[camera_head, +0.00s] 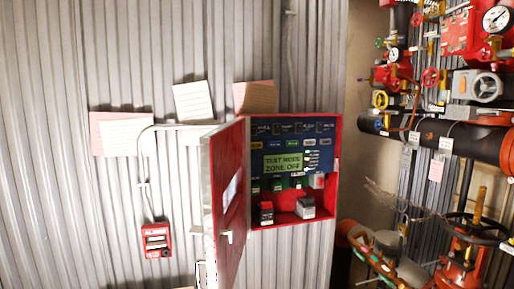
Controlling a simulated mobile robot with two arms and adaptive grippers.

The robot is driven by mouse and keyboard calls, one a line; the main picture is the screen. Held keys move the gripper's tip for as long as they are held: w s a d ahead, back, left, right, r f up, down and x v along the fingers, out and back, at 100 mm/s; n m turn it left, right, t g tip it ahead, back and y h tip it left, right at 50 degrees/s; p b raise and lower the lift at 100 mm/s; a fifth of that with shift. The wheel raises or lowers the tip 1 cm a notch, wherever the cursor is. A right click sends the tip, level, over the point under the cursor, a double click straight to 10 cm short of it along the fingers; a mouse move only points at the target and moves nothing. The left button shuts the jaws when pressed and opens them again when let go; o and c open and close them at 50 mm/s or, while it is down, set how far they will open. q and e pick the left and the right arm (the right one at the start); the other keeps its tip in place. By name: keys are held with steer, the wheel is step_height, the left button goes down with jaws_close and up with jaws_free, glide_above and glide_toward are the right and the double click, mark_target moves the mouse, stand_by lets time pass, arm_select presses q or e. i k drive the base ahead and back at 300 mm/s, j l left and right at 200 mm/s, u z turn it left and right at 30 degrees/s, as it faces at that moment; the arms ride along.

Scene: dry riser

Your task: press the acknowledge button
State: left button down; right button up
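A red alarm panel box (336,140) hangs on the corrugated wall with its red door (228,195) swung open to the left. Its blue face (262,143) carries a green display (283,165) reading "TEST MODE ZONE OFF". A row of small buttons (276,184) lies below the display, with a small column of items to its right. The labels are too small to read, so I cannot tell which is the acknowledge button. Neither of my grippers is in view.
A red call point (156,240) is on the wall at left. Paper notes (193,100) hang above. Two small blocks (305,208) sit in the box's lower part. Red valves, gauges (496,19) and pipes (480,140) crowd the right. The space before the panel looks clear.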

mark_target(254, 146)
steer(key=i+l+u, duration=0.2)
steer(key=i+l, duration=0.2)
steer(key=l, duration=0.25)
steer(key=i+l+u, duration=0.1)
steer(key=l, duration=0.25)
steer(key=i+l+u, duration=0.1)
steer(key=i+l, duration=0.35)
steer(key=l, duration=0.25)
steer(key=i+l+u, duration=0.15)
steer(key=l, duration=0.25)
